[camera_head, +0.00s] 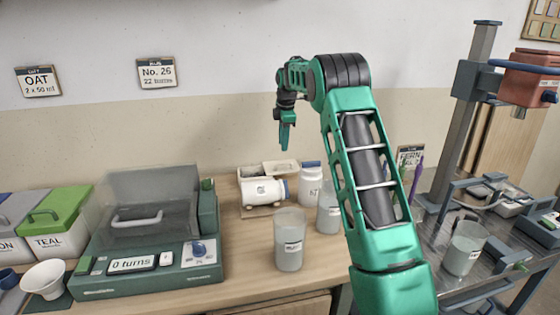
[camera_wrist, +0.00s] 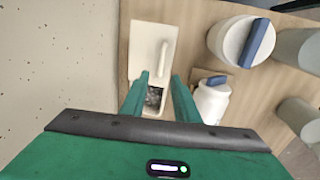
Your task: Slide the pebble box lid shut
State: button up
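The pebble box (camera_wrist: 131,84) is a cream rectangular box, seen from above in the wrist view. Its cream lid (camera_wrist: 145,45), with a raised bar handle (camera_wrist: 164,58), covers the upper part. The lower end is open and shows grey pebbles (camera_wrist: 153,96). In the head view the box (camera_head: 282,172) stands at the back of the table, partly hidden behind a white jar. My gripper (camera_wrist: 159,76) is open and empty; its fingers appear either side of the opening. In the head view my gripper (camera_head: 285,142) points down, above the box and apart from it.
The white jar (camera_head: 258,189) with a blue cap lies just in front of the box. Another white jar (camera_head: 310,186) and translucent beakers (camera_head: 289,240) stand to the right. A green machine with a clear cover (camera_head: 150,215) stands left. The wall is close behind.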

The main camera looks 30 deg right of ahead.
aim_at(282, 163)
jog(key=f, duration=0.2)
jog(key=w+f, duration=0.1)
jog(key=f, duration=0.5)
jog(key=shift+w+d+f, duration=0.1)
jog(key=shift+w+d, duration=0.1)
jog(key=shift+w, duration=0.05)
jog(key=shift+c, duration=0.3)
grip_shut()
jog(key=shift+w+r, duration=0.15)
jog(key=shift+r, duration=0.15)
dwell(0.5)
